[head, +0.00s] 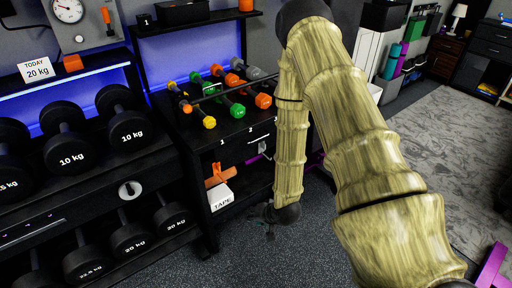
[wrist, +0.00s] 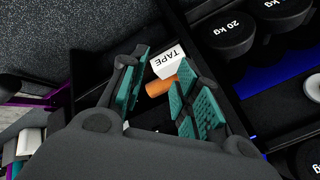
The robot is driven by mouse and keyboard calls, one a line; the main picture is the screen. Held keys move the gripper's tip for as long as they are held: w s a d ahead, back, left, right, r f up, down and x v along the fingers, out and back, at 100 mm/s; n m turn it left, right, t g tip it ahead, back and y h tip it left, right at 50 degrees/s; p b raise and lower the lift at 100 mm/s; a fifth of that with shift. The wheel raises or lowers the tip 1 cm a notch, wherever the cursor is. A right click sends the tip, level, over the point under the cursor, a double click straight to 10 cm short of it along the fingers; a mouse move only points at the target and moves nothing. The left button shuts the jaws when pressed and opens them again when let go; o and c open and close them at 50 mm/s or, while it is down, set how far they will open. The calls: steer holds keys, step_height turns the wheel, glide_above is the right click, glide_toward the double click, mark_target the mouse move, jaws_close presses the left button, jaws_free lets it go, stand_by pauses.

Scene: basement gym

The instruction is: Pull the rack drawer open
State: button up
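The black rack (head: 200,135) stands left of my arm, with colored dumbbells on top. Its front band under them carries the numbers 1 and 2, and a pale handle-like bar (head: 258,139) shows below the 2. This looks like the drawer front (head: 236,146), and it appears flush; my arm hides its right part. My gripper (head: 268,213) hangs low in front of the rack, below and apart from the bar. In the wrist view my gripper (wrist: 162,92) has its teal-padded fingers spread, with nothing held between them. The bar cannot be made out there.
The open shelf below holds a white TAPE box (head: 222,198) and an orange roll (head: 218,176); the box also shows beyond the fingers in the wrist view (wrist: 168,60). A heavy dumbbell rack (head: 85,185) adjoins on the left. Dark floor (head: 270,260) in front is clear.

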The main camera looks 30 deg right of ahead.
steer(key=w+d+r+m+t+b, duration=0.4)
steer(key=w+d+r, duration=0.1)
steer(key=w+d, duration=0.45)
steer(key=m+t+b, duration=0.4)
steer(key=m, duration=0.1)
glide_toward(257, 140)
steer(key=x, duration=1)
steer(key=shift+w+d+f, duration=0.15)
steer(key=shift+w+d, duration=0.1)
steer(key=shift+w, duration=0.1)
jaws_close()
